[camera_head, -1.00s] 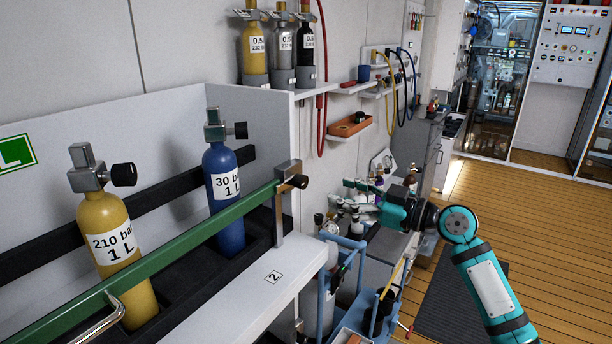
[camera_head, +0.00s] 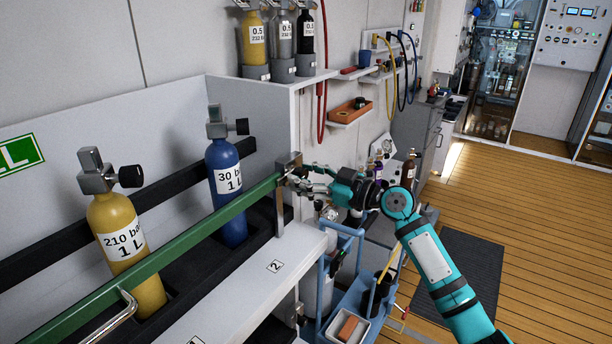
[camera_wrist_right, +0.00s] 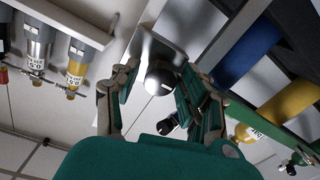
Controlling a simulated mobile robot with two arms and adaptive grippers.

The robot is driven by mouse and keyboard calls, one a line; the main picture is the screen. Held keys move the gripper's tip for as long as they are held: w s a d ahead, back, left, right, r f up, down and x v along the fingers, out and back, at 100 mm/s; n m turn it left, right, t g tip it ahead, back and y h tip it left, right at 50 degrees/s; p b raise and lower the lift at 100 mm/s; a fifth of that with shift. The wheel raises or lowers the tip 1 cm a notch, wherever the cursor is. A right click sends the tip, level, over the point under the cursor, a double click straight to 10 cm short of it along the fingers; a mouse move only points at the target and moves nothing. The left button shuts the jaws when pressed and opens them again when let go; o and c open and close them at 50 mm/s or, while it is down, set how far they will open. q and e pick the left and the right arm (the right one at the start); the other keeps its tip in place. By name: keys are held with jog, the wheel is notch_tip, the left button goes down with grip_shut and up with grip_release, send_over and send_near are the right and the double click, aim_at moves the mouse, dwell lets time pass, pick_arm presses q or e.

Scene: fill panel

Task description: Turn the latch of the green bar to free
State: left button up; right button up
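The green bar (camera_head: 190,237) runs across the front of the bottle rack in the head view. Its far end meets a metal bracket (camera_head: 281,205) with the latch (camera_head: 288,162) at the top. My right gripper (camera_head: 302,178) is at this end, its fingers pointing at the latch; they cover the latch's dark knob in the head view. In the right wrist view the round knob (camera_wrist_right: 159,82) sits between the two spread fingers of the right gripper (camera_wrist_right: 157,92). Space shows around the knob, so no firm grip is visible. My left gripper is not in view.
A yellow bottle (camera_head: 127,250) and a blue bottle (camera_head: 227,190) stand upright behind the bar. A blue trolley (camera_head: 355,300) stands below my right arm. A shelf (camera_head: 283,84) with small bottles is above. The wooden floor at right is mostly clear.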

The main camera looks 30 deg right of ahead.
grip_shut()
jog(key=shift+f+m, duration=0.1)
jog(key=shift+m, duration=0.2)
jog(key=m+b, duration=0.1)
jog(key=m, duration=0.1)
jog(key=shift+m, duration=0.4)
jog(key=m, duration=0.3)
jog(key=shift+m+b, duration=0.3)
jog(key=m+p, duration=0.1)
jog(key=m, duration=0.3)
jog(key=shift+m, duration=0.4)
jog(key=m+p, duration=0.2)
jog(key=m, duration=0.2)
jog(key=shift+r+t, duration=0.2)
jog(key=shift+t, duration=0.1)
jog(key=shift+m+h+p, duration=0.4)
jog(key=shift+m+p, duration=0.4)
jog(key=shift+m, duration=0.5)
